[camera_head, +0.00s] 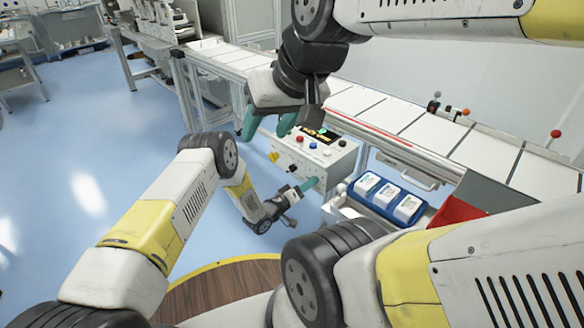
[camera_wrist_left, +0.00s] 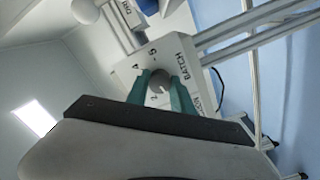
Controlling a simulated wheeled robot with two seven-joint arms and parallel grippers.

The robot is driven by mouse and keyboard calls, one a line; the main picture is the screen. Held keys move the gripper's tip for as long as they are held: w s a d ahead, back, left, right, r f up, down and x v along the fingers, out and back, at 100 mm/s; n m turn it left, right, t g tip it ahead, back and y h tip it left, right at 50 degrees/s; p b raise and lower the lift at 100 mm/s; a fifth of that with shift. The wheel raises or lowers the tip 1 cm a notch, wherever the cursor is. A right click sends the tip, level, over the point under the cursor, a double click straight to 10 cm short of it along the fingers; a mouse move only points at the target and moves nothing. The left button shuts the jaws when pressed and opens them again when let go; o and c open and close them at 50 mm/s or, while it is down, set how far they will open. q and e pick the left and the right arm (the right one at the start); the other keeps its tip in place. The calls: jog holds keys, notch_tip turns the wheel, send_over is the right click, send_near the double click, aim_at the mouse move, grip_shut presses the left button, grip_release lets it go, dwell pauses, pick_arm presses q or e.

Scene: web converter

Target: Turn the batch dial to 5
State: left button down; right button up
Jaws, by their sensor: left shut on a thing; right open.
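A white control box (camera_head: 338,158) stands beside the conveyor, with a small display (camera_head: 318,134) and coloured buttons on its sloped top. In the left wrist view, the round grey batch dial (camera_wrist_left: 160,80) sits on a white panel printed with BATCH and numbers including 4 and 5. My left gripper (camera_wrist_left: 161,92) is shut on the dial, one teal finger on each side. In the head view, my left gripper (camera_head: 307,187) is at the box's lower front and hides the dial. The dial's setting is unclear. My right gripper (camera_head: 268,125) is open and empty, left of the display.
A blue tray (camera_head: 376,204) with white packs stands right of the box, near a red bin (camera_head: 457,211). The conveyor (camera_head: 380,109) runs behind. The blue floor (camera_head: 90,140) at left is open.

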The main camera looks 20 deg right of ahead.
pick_arm(q)
jog(key=shift+n, duration=16.4)
jog(key=c, duration=1.1)
grip_release()
